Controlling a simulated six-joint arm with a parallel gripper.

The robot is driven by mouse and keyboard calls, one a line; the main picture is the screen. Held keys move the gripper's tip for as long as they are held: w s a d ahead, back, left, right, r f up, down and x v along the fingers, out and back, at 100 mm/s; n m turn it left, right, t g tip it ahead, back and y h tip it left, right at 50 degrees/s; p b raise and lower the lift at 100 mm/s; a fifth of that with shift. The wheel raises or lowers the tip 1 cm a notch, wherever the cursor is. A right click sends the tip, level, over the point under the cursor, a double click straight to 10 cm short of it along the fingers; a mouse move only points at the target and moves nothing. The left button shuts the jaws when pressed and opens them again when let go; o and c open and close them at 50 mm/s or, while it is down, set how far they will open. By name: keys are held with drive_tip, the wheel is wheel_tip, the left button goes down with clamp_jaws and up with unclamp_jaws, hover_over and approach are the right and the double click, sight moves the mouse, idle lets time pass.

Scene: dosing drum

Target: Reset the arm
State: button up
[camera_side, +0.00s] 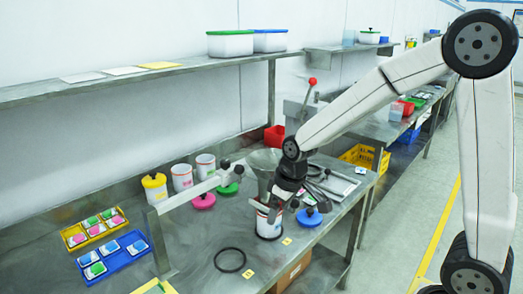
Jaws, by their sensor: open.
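My gripper (270,208) is open and points down at the top of a white canister (268,230) on the steel bench (200,240). From this side I cannot tell whether its fingers touch the canister's rim. My gripper hides part of the canister's top. A grey metal hopper (262,160) stands just behind my gripper and is partly covered by it.
Canisters, one yellow-lidded (155,187), stand along the back. Loose pink (203,201), green (229,188) and blue (309,217) lids lie nearby. A black ring (229,260) lies in front. Yellow (118,222) and blue (103,275) trays of packets sit left. A shelf (140,78) overhangs the back.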

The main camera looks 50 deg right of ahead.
drive_tip(key=s+a+f+m, duration=0.1)
drive_tip(key=s+f, duration=0.3)
drive_tip(key=s, duration=0.6)
drive_tip(key=shift+s+m, duration=0.4)
